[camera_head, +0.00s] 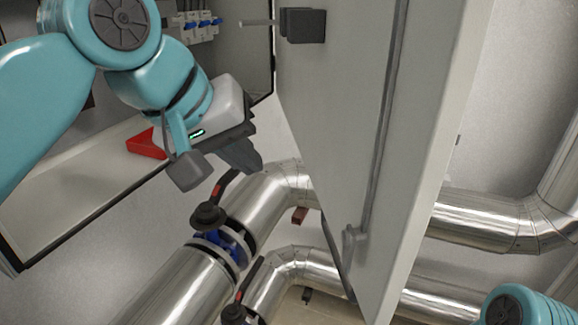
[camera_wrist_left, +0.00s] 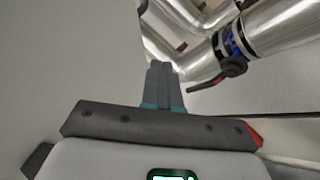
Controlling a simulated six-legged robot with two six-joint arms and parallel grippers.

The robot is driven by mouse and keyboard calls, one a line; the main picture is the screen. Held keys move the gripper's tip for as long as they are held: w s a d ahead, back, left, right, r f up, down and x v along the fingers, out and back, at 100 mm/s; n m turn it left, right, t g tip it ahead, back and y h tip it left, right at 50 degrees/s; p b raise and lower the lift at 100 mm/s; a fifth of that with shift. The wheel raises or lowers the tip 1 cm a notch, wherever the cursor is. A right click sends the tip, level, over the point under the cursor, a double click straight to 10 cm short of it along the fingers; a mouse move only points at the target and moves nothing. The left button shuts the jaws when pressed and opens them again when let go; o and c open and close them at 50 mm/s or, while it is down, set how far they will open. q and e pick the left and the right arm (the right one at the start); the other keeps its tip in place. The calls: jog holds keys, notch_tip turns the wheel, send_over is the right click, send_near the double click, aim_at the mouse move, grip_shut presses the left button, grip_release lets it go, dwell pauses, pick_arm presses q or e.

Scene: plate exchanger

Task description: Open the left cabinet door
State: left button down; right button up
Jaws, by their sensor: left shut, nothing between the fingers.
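A pale grey cabinet door (camera_head: 335,120) stands swung open in the middle of the head view. A long locking rod (camera_head: 385,110) runs along it, and a dark block with a pin (camera_head: 303,25) sits near its top. The open cabinet (camera_head: 75,200) is to its left. My left gripper (camera_head: 245,158) is shut and empty, left of the door and in front of the cabinet opening, apart from the door. In the left wrist view its closed fingers (camera_wrist_left: 162,85) point ahead, with a plain pale panel (camera_wrist_left: 60,55) to their left. My right gripper is out of view.
Shiny metal pipes (camera_head: 275,190) run below and behind the door. A valve with a black and red lever (camera_head: 212,208) is just below my left gripper. Blue-switched breakers (camera_head: 198,28) are inside the cabinet. A red piece (camera_head: 147,143) shows at the cabinet's lower edge.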

pick_arm(q)
jog(key=w+d+f, duration=0.5)
jog(key=d+f, duration=0.2)
jog(key=shift+w+d+f, duration=0.25)
jog(key=shift+d, duration=0.1)
dwell(0.4)
